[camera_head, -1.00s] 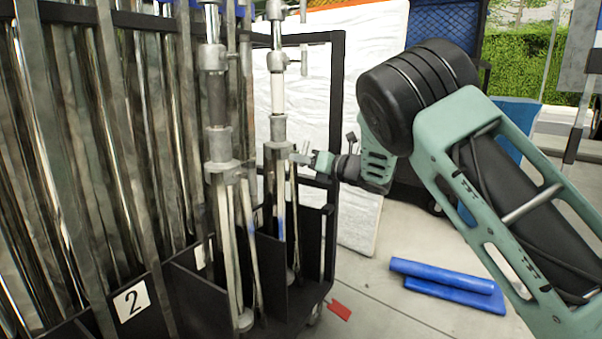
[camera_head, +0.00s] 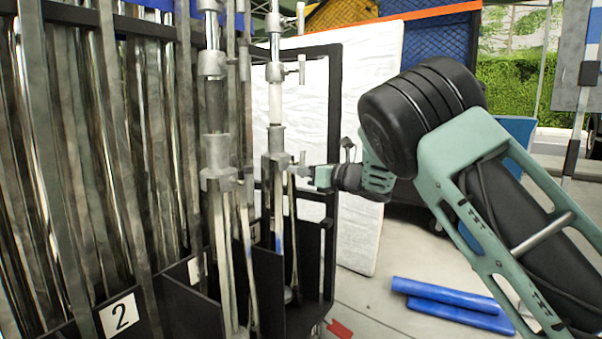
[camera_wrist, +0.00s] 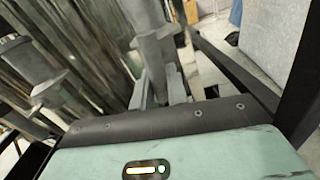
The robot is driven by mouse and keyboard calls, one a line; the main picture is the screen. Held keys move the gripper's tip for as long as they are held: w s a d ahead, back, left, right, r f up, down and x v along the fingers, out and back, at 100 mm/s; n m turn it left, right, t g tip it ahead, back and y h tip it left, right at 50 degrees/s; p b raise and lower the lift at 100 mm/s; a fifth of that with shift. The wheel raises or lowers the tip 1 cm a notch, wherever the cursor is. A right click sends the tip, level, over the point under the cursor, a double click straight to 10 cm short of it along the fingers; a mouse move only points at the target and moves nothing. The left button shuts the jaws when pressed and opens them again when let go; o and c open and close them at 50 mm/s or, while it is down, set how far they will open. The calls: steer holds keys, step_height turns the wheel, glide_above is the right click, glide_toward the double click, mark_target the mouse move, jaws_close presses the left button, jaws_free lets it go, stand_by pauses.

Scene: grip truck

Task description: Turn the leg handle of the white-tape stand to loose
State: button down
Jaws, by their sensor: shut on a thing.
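The white-tape stand (camera_head: 276,103) is upright in the black cart, a grey metal stand with a white band on its column. Its leg collar (camera_head: 275,160) is below the band, with the small leg handle (camera_head: 302,158) on its right side. My gripper (camera_head: 304,171) reaches in from the right at the height of the collar and is shut on the leg handle. In the wrist view the stand's column (camera_wrist: 150,48) rises just beyond my gripper (camera_wrist: 161,88). The handle's exact angle between the fingers is too small to tell.
A similar stand with a dark band (camera_head: 214,106) is just to the left. Several metal poles (camera_head: 95,150) fill the cart's left side. The cart's black frame (camera_head: 335,120) and a white panel (camera_head: 362,180) are behind my gripper. Blue rolls (camera_head: 450,300) lie on the floor.

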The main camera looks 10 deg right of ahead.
steer(key=c, duration=1.4)
jaws_free()
steer(key=p+v, duration=0.4)
steer(key=v, duration=1.3)
steer(key=shift+s+d+p, duration=0.1)
steer(key=shift+d+p, duration=0.1)
steer(key=shift+p, duration=0.1)
